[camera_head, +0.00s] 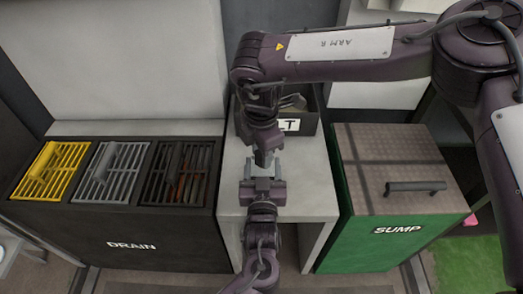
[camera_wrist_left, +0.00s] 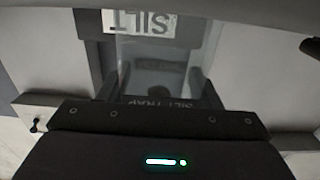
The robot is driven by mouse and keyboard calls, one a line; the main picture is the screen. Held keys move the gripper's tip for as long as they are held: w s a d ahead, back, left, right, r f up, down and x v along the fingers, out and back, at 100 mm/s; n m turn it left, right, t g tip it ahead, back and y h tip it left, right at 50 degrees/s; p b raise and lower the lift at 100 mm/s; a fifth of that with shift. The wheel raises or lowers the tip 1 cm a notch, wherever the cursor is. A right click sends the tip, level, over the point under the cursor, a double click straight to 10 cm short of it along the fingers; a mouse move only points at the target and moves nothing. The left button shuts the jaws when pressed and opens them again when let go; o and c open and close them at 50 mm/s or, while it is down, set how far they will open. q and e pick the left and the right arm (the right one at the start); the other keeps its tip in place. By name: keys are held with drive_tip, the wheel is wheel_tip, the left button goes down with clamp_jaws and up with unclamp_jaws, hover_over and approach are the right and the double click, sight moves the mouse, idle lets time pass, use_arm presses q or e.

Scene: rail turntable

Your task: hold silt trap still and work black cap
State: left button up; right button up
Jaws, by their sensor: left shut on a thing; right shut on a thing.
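The silt trap shows in the left wrist view (camera_wrist_left: 165,103) as a dark, lettered body close in front of my left gripper. In the head view only a small grey part of it shows between the two grippers. My left gripper (camera_head: 263,176) reaches up from the bottom of the head view and is shut on the silt trap. My right gripper (camera_head: 263,153) comes down from above, directly over the trap, and is shut at its top end. The black cap is hidden by the right gripper, so I cannot tell how far it is turned.
A grey stand (camera_head: 309,190) lies under the grippers. Behind them is a dark bin with a white label (camera_head: 288,125). The black drain box (camera_head: 130,240) with yellow, grey and rusty grates stands left. The green sump box (camera_head: 365,240) with a handled lid stands right.

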drive_tip(key=shift+f, duration=0.55)
drive_tip(key=o, duration=0.3)
drive_tip(key=c, duration=0.3)
drive_tip(key=m, duration=0.6)
drive_tip(key=shift+w, duration=0.1)
drive_tip(key=shift+c, duration=0.2)
drive_tip(key=m, duration=0.4)
drive_tip(key=shift+w+m, duration=0.1)
drive_tip(key=shift+m, duration=0.9)
